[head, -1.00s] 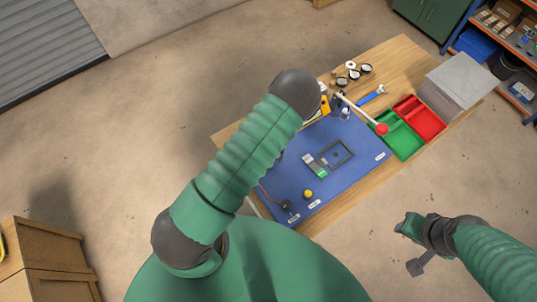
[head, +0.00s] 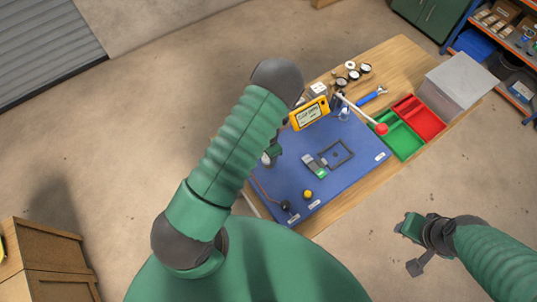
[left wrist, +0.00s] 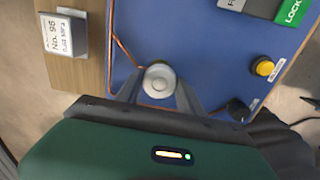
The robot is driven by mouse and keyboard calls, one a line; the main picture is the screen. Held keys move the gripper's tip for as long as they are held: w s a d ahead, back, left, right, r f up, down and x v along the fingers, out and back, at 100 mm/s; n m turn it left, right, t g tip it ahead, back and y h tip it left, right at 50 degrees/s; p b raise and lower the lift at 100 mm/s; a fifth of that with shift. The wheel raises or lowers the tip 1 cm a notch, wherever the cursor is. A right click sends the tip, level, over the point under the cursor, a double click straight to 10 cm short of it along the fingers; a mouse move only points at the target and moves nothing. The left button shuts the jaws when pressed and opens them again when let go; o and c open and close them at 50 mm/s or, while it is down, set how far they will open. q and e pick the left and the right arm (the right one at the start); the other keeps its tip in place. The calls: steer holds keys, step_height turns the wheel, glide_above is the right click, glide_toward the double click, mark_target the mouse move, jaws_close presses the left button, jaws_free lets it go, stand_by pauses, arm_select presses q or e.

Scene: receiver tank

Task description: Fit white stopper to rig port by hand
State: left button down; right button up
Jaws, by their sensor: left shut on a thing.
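The white stopper (left wrist: 159,80) shows in the left wrist view as a pale round piece between the two fingers of my left gripper (left wrist: 158,92). The gripper is shut on it, over the left part of the blue board (left wrist: 205,50). The rig port cannot be made out; the stopper and fingers may cover it, and I cannot tell whether the stopper is seated. In the head view my left gripper (head: 270,157) is mostly behind my arm, at the board's left edge. My right gripper (head: 412,245) is off the table at the lower right, its jaw opening unclear.
A copper line (left wrist: 124,50) runs beside the stopper. A yellow button (left wrist: 263,67) and a black knob (left wrist: 238,109) sit to the right. A yellow meter (head: 309,114), a red-ended lever (head: 381,129), green (head: 405,143) and red (head: 420,119) trays stand further off.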

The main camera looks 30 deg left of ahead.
arm_select(q)
steer(key=m, duration=1.1)
steer(key=shift+m, duration=0.3)
steer(key=c, duration=1)
jaws_free()
steer(key=shift+m, duration=0.4)
steer(key=shift+c, duration=0.2)
steer(key=o, duration=0.4)
steer(key=shift+f, duration=0.1)
steer(key=shift+c, duration=0.2)
